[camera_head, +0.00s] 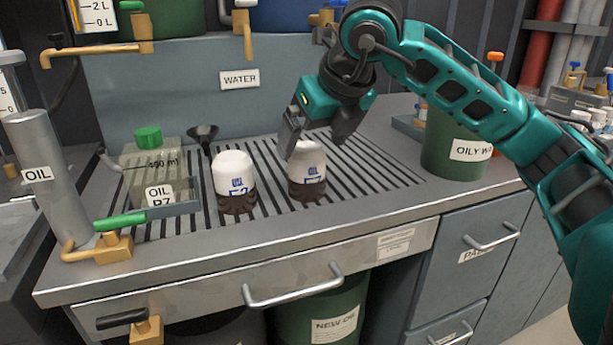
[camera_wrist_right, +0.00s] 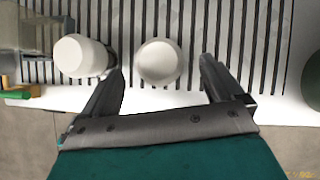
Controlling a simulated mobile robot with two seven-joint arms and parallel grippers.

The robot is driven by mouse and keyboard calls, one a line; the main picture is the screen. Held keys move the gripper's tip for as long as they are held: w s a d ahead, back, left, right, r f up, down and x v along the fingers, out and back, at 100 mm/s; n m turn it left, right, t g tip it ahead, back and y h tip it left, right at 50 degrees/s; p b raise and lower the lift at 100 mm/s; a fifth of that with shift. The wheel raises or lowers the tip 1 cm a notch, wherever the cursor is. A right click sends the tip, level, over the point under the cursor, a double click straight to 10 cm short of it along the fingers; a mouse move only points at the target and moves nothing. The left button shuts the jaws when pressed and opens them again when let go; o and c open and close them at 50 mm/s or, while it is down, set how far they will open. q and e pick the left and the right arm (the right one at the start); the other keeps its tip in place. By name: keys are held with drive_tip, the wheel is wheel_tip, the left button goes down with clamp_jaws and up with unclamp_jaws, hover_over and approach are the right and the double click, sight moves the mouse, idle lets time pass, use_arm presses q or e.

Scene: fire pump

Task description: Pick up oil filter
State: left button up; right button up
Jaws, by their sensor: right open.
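Two white oil filters with dark lower ends stand upright on the slatted drain grate (camera_head: 375,160). The left oil filter (camera_head: 235,180) stands clear of my gripper. The right oil filter (camera_head: 307,170) is just below my right gripper (camera_head: 318,145), whose fingers are open and hide part of its top. In the right wrist view the right filter (camera_wrist_right: 158,62) shows between and ahead of the open fingers (camera_wrist_right: 160,88). The left filter (camera_wrist_right: 80,56) shows there beside the left-hand finger. My left gripper is not in view.
A green oily waste bin (camera_head: 450,140) stands at the right. An oil cylinder (camera_head: 42,170) and brass taps line the left edge.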

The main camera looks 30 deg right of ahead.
sight(309, 147)
drive_tip(key=shift+b+x, duration=0.8)
drive_tip(key=shift+x, duration=2.35)
drive_tip(key=shift+a+r, duration=0.1)
drive_tip(key=shift+c, duration=0.4)
drive_tip(key=c, duration=1.2)
